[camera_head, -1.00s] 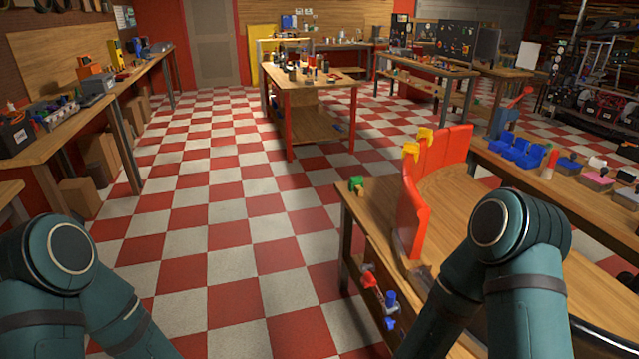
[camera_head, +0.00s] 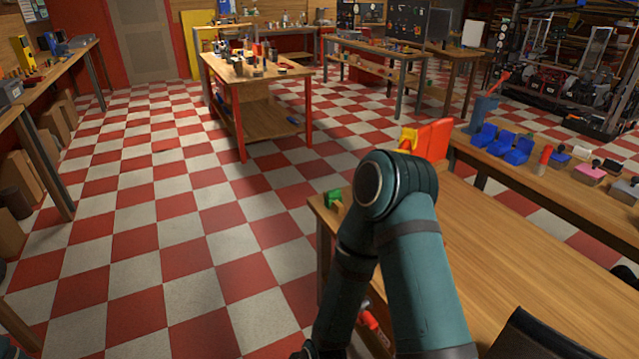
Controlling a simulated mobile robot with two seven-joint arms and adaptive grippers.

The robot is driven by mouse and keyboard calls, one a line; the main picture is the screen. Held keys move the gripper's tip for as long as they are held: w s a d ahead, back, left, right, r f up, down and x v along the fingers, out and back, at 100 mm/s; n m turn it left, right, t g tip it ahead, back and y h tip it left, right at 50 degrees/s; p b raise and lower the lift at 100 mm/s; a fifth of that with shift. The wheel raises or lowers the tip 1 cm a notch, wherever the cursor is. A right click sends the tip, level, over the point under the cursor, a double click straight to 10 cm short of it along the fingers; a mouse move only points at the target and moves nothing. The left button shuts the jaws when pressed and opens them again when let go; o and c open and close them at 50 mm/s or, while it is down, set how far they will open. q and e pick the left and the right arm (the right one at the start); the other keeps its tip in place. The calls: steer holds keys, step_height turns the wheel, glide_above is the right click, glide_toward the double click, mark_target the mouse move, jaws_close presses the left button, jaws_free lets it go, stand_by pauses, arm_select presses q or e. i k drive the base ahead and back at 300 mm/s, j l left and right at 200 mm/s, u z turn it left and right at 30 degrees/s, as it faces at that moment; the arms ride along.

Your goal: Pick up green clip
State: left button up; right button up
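A small green clip (camera_head: 333,197) sits at the far left corner of the near wooden table (camera_head: 500,235). A red curved part (camera_head: 433,138) with a yellow clip (camera_head: 408,138) on it stands on that table, mostly hidden behind my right arm. My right arm rises in front of the table's left side, with its elbow just right of the green clip. Neither gripper shows in the view, so I cannot see what they hold.
A workbench with blue bins (camera_head: 500,142) and small tools runs along the right. A red-legged table (camera_head: 255,72) stands further back. The checkered floor (camera_head: 190,230) to the left is open. A red-handled tool (camera_head: 369,318) hangs below the near table's edge.

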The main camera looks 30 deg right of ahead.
mark_target(334, 194)
steer(key=i, duration=3)
steer(key=i+z, duration=0.2)
steer(key=z, duration=0.2)
steer(key=i+z, duration=0.15)
steer(key=z, duration=0.2)
steer(key=i+j+z, duration=0.15)
steer(key=z, duration=1.85)
